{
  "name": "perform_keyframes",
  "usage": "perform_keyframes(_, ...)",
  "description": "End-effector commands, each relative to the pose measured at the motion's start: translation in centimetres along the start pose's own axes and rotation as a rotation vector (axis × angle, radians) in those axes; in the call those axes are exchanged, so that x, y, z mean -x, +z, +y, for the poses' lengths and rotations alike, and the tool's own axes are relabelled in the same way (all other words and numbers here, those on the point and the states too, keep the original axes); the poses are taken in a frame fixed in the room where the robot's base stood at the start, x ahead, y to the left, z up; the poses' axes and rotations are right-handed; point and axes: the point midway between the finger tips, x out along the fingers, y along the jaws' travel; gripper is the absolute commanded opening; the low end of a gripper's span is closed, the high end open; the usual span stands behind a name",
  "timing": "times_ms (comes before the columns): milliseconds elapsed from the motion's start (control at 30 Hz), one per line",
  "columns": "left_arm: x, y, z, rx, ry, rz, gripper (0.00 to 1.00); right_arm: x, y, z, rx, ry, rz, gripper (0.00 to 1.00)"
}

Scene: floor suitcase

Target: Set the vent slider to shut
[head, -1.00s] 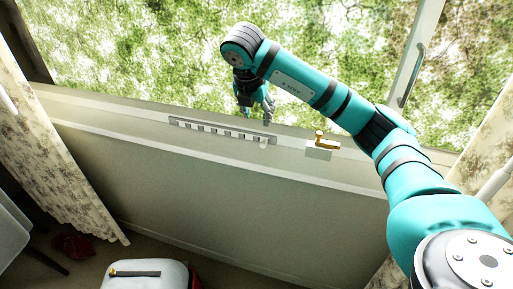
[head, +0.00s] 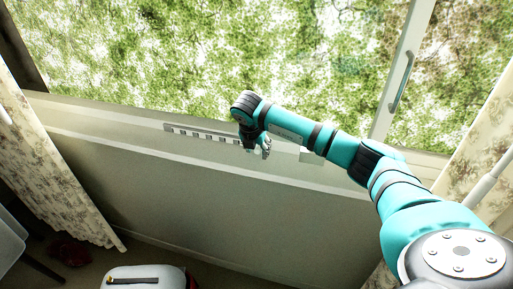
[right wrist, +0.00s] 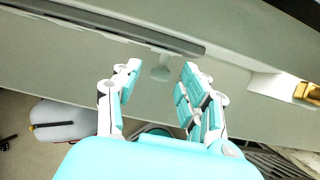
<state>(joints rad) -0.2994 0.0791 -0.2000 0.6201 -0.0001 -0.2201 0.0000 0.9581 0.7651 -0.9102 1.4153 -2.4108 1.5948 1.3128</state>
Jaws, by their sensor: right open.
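The vent (head: 200,134) is a pale strip with a row of dark slots along the wall ledge below the window. In the right wrist view its long grey bar (right wrist: 120,27) runs across the top. A small pale slider knob (right wrist: 160,73) sticks out below the bar's right part. My right gripper (head: 265,151) is open and empty at the vent's right end and hides that end in the head view. In the right wrist view the knob appears between the open fingertips (right wrist: 161,69); I cannot tell whether they touch it. My left gripper is not in view.
A white block (head: 311,155) stands right of the vent, partly behind my arm; its brass piece (right wrist: 308,92) shows in the right wrist view. A pale suitcase (head: 145,279) is on the floor. Curtains (head: 60,185) hang at the left. The ledge left of the vent is clear.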

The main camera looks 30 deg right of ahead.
Motion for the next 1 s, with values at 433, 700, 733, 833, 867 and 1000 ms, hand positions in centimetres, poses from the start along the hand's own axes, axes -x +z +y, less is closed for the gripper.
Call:
perform_keyframes(433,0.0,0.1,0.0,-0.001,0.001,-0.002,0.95,0.0,0.0,0.0,0.000,0.000,0.000,0.12)
perform_keyframes(700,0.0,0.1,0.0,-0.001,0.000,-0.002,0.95,0.0,0.0,0.0,0.000,0.000,0.000,0.00)
perform_keyframes(733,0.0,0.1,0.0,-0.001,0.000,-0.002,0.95,0.0,0.0,0.0,0.000,0.000,0.000,0.00)
perform_keyframes(833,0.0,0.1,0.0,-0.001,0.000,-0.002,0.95,0.0,0.0,0.0,0.000,0.000,0.000,0.00)
perform_keyframes(867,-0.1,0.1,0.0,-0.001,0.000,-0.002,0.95,0.0,0.0,0.0,0.000,0.000,0.000,0.00)
perform_keyframes(1000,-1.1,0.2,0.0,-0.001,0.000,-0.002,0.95,-0.2,-0.1,0.9,0.000,0.002,-0.001,0.00)
